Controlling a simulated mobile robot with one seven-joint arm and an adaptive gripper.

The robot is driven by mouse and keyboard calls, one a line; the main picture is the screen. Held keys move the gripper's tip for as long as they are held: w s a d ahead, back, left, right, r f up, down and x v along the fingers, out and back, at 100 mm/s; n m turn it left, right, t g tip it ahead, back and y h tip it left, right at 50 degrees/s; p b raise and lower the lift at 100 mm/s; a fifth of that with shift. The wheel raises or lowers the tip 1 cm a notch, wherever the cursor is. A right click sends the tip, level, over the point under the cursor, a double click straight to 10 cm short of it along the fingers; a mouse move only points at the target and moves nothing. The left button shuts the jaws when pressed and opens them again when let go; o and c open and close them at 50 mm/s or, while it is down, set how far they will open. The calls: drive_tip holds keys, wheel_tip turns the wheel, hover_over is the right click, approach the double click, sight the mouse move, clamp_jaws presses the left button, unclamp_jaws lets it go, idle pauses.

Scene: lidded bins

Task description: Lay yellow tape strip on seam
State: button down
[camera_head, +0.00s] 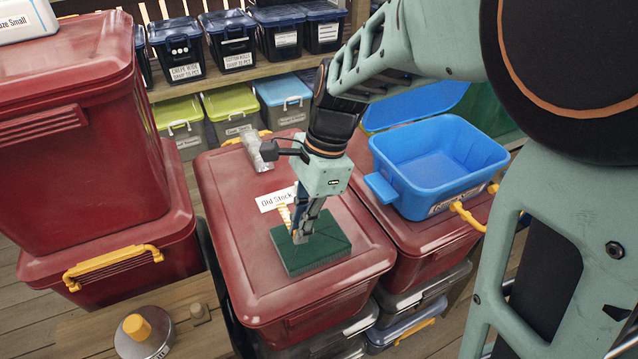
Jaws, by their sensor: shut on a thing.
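My gripper (301,236) points down over a dark green block (322,252) that lies on a dark red bin lid (235,239). Its fingertips are shut at the block's top. What they hold is too small and hidden to make out. A small pale yellow striped piece (284,216) shows just left of the fingers, at the block's back edge. I cannot tell whether this is the tape strip, or whether the fingers touch it. No seam is clearly marked on the lid; a gap runs between this lid and the red lid (425,242) to its right.
A white "Old Stock" label (276,199) and a clear grey object (262,154) lie behind the block. An open blue bin (440,160) stands on the right lid. Tall red bins (75,140) rise at left. A metal disc with a yellow knob (137,328) is front left.

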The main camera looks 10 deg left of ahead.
drive_tip(key=shift+r+p, duration=0.1)
drive_tip(key=shift+p, duration=0.2)
wheel_tip(320, 180, down, 6)
drive_tip(key=b, duration=0.4)
drive_tip(key=shift+r, duration=0.1)
idle(0.3)
drive_tip(key=shift+f, duration=0.6)
idle(2.4)
drive_tip(key=c, duration=2)
unclamp_jaws()
drive_tip(key=v, duration=1.2)
drive_tip(key=shift+a, duration=0.1)
